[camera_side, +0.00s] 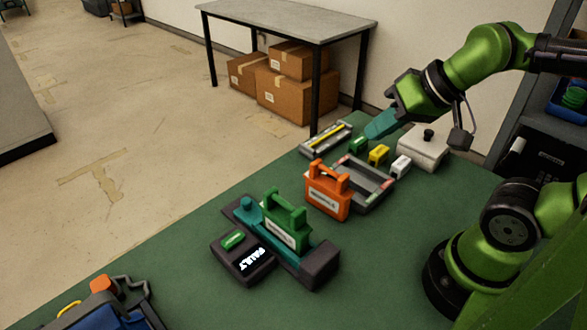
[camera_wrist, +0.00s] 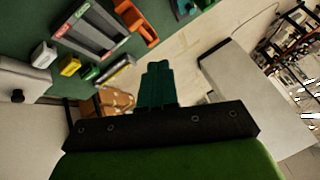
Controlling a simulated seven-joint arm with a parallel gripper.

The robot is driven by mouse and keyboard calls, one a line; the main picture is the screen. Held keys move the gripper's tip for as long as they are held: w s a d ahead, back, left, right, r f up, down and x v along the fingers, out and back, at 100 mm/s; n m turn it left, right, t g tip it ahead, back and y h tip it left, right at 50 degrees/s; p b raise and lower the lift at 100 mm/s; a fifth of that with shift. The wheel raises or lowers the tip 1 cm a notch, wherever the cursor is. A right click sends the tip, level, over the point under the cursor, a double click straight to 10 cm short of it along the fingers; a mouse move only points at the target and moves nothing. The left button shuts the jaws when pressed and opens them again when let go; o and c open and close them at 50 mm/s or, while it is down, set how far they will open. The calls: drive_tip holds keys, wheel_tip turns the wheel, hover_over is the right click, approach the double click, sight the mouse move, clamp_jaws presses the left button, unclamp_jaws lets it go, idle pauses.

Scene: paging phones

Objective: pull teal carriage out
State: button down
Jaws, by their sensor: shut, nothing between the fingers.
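The teal carriage (camera_side: 285,257) lies low on a dark rail at the front middle of the green table in the side view. My gripper (camera_side: 370,135) has teal fingers, shut and empty, above the back of the table. It is well away from the carriage. In the wrist view the shut fingers (camera_wrist: 158,68) point over the floor. A dark teal shape is cut off at the top edge there, and I cannot tell what it is.
A dark box (camera_side: 243,258) reading FAULT, with a green button, stands before the rail. An orange module (camera_side: 328,190) stands at a grey tray (camera_side: 376,190). Small green, yellow and white blocks, a slim grey holder (camera_side: 318,143) and a white box (camera_side: 424,150) lie behind.

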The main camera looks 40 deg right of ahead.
drive_tip(key=c, duration=1.7)
unclamp_jaws()
drive_tip(key=shift+o, duration=1.3)
drive_tip(key=shift+a+f, duration=0.25)
drive_tip(key=shift+f, duration=0.1)
drive_tip(key=o, duration=0.5)
drive_tip(key=w, duration=0.1)
drive_tip(key=a+g, duration=0.1)
drive_tip(key=w, duration=0.1)
drive_tip(key=shift+w+a+f+n+g, duration=0.3)
drive_tip(key=shift+w+f+n, duration=0.05)
drive_tip(key=shift+n, duration=0.05)
drive_tip(key=shift+o, duration=0.2)
drive_tip(key=w+a+n+g, duration=0.1)
drive_tip(key=w+a+g, duration=0.1)
drive_tip(key=w+a, duration=0.2)
drive_tip(key=w, duration=0.3)
drive_tip(key=shift+f, duration=0.2)
drive_tip(key=g+h, duration=0.2)
drive_tip(key=g, duration=0.2)
hover_over(246, 200)
drive_tip(key=shift+f, duration=1.3)
drive_tip(key=shift+m, duration=0.4)
wheel_tip(246, 200, down, 16)
